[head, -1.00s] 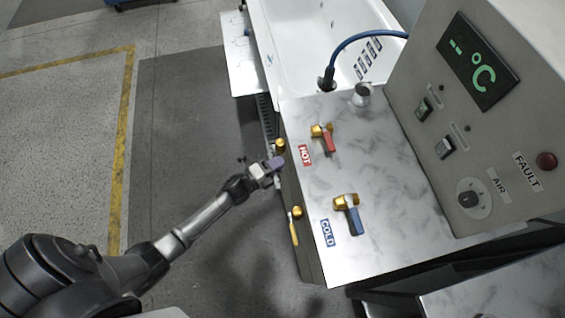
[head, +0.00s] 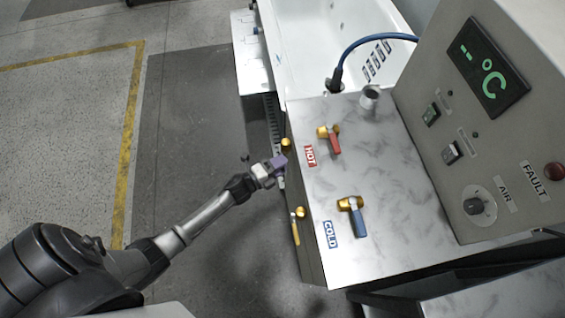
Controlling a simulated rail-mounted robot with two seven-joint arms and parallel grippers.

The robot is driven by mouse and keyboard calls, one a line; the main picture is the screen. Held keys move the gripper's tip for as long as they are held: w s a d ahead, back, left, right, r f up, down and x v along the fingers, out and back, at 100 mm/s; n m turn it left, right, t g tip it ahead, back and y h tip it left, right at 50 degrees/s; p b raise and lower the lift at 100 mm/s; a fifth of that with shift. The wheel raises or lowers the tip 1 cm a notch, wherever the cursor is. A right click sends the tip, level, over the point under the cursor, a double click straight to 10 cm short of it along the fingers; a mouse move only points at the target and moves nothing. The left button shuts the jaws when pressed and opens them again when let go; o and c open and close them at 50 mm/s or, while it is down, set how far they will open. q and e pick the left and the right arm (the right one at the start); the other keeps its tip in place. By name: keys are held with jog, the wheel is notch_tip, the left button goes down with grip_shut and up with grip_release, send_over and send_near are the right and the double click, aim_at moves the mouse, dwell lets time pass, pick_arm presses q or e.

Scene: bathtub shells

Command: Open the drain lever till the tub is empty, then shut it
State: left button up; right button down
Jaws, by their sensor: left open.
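Two brass valves sit on the side face of the marble-topped cabinet. The lower one (head: 299,213) has a yellow lever (head: 296,233) hanging down. The upper one (head: 286,144) is just above my left gripper (head: 278,163), and its handle is hidden or too small to make out. I cannot tell which valve is the drain. My left gripper is open, its purple-grey fingertips close beside the cabinet's side below the upper valve; contact cannot be made out. The white tub (head: 300,60) is partly in view at the top; its water level cannot be told. My right gripper is out of view.
The cabinet top (head: 385,190) carries a red-handled HOT valve (head: 333,143), a blue-handled COLD valve (head: 357,222) and a metal cup-like fitting (head: 370,97). A blue hose (head: 350,52) arches over the tub rim. A control panel (head: 455,110) stands at right. The floor left is clear.

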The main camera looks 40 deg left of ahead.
pick_arm(q)
jog(key=v, duration=1.3)
jog(key=shift+p, duration=0.35)
jog(key=shift+n, duration=0.3)
